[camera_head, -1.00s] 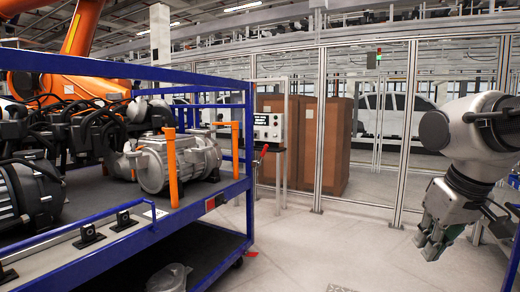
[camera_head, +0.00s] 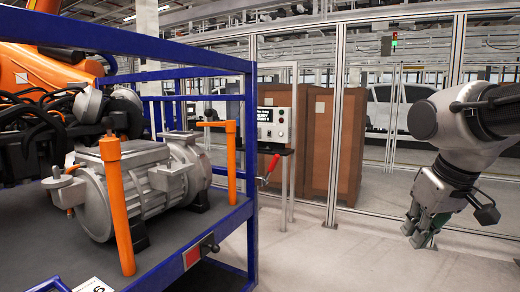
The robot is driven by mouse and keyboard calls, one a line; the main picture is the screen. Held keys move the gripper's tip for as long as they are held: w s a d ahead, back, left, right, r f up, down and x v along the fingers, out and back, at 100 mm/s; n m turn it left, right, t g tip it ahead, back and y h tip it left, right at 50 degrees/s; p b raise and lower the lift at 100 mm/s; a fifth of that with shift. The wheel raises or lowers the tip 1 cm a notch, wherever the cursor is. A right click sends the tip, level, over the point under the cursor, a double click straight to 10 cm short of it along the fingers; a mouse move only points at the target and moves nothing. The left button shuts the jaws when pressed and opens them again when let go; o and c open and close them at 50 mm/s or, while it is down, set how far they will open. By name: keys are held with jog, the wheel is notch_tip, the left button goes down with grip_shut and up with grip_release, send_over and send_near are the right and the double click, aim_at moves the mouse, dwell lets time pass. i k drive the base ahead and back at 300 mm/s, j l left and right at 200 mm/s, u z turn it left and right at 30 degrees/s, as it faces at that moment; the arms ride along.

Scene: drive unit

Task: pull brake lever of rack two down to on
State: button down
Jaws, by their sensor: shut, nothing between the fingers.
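A blue-framed rack (camera_head: 135,42) fills the left side. Neither part shows a readable on or off mark. My gripper (camera_head: 421,234) hangs at the right, fingers pointing down, shut and empty, well apart from the rack and lever.
Grey motors (camera_head: 135,185) and orange posts (camera_head: 117,205) stand on the rack's deck. A control box (camera_head: 275,125) stands behind its right post. Brown cabinets (camera_head: 331,145) are behind a metal-framed fence (camera_head: 335,120). The floor (camera_head: 330,260) between rack and gripper is clear.

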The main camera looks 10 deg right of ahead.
aim_at(274, 164)
jog(key=i+l, duration=0.1)
jog(key=i, duration=1.6)
